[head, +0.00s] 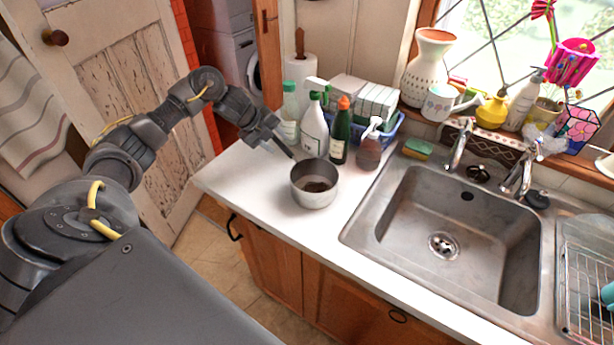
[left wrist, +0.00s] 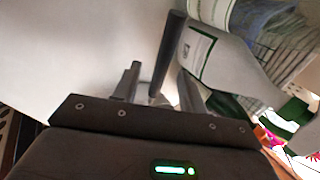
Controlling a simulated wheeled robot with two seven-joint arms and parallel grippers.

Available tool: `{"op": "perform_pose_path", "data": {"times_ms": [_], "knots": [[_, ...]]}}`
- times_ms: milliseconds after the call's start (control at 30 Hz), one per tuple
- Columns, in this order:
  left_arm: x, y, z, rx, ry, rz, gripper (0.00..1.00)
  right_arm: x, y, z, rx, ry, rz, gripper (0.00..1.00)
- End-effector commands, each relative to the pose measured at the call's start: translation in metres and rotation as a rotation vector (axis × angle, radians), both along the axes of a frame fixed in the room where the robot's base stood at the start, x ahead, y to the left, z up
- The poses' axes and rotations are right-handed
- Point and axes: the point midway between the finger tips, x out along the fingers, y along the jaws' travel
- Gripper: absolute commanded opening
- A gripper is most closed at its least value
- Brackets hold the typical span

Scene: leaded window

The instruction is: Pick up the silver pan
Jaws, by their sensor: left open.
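The silver pan (head: 314,194) stands upright on the white counter, left of the sink. Its inside looks dark at the bottom. Its dark handle (head: 284,147) points up and left, toward my left gripper (head: 272,130). In the left wrist view, the dark handle (left wrist: 168,55) shows between the two fingers of my left gripper (left wrist: 161,88), which are apart with gaps on both sides. The gripper is open and not closed on the handle. The pan's bowl cannot be made out clearly in the left wrist view. My right gripper is not in view.
Several bottles, including a white one (head: 314,130) and a dark green one (head: 340,132), stand just behind the pan. A soap dispenser (head: 370,145) is beside them. The sink (head: 450,235) lies to the right. The counter (head: 240,180) left of the pan is clear.

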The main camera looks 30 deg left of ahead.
Motion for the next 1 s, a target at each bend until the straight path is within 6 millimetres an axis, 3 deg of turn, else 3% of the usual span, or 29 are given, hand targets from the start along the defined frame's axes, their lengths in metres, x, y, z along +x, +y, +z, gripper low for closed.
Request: {"op": "perform_pose_path", "data": {"times_ms": [267, 433, 600, 867, 1000], "knots": [[0.005, -0.003, -0.007, -0.001, 0.001, 0.000, 0.42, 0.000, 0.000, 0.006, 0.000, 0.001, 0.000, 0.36], [0.018, -0.012, -0.026, -0.003, 0.003, 0.001, 0.42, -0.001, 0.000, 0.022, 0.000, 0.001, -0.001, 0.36], [0.027, -0.015, -0.044, -0.001, 0.000, 0.001, 0.42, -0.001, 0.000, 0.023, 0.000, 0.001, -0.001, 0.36], [0.029, -0.015, -0.047, 0.001, 0.000, 0.001, 0.42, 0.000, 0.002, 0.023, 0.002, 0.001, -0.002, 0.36], [0.029, -0.015, -0.047, 0.000, -0.001, 0.001, 0.25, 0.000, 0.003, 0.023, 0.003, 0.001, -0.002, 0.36]]}}
